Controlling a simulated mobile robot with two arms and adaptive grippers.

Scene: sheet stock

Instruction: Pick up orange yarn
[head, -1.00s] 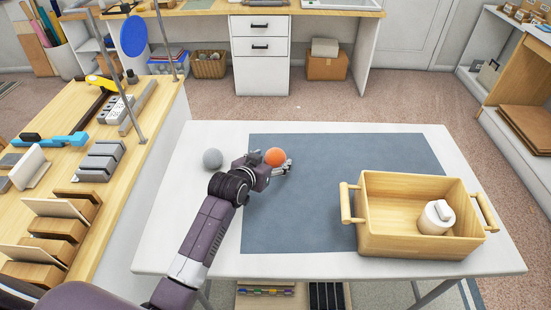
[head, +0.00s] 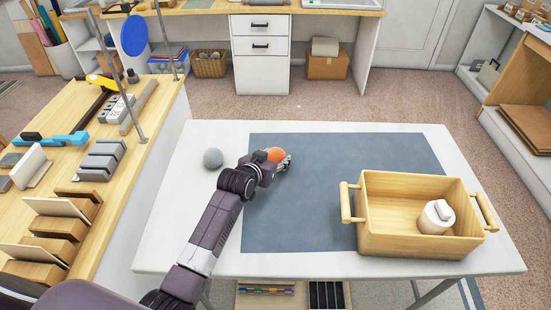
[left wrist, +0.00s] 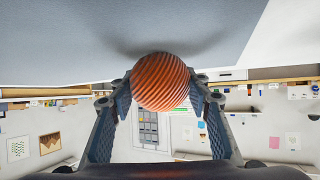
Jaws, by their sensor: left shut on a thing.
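The orange yarn (head: 275,154) is a round ball at the left part of the dark mat on the white table. In the left wrist view the yarn (left wrist: 161,82) shows its wound ridges and sits between the two fingertips. My left gripper (head: 281,161) is shut on it, with a finger on each side; it also shows in the left wrist view (left wrist: 162,92). The gripper hides the lower part of the ball in the head view. My right gripper does not show.
The middle of the grey-blue mat (head: 310,215) is clear.

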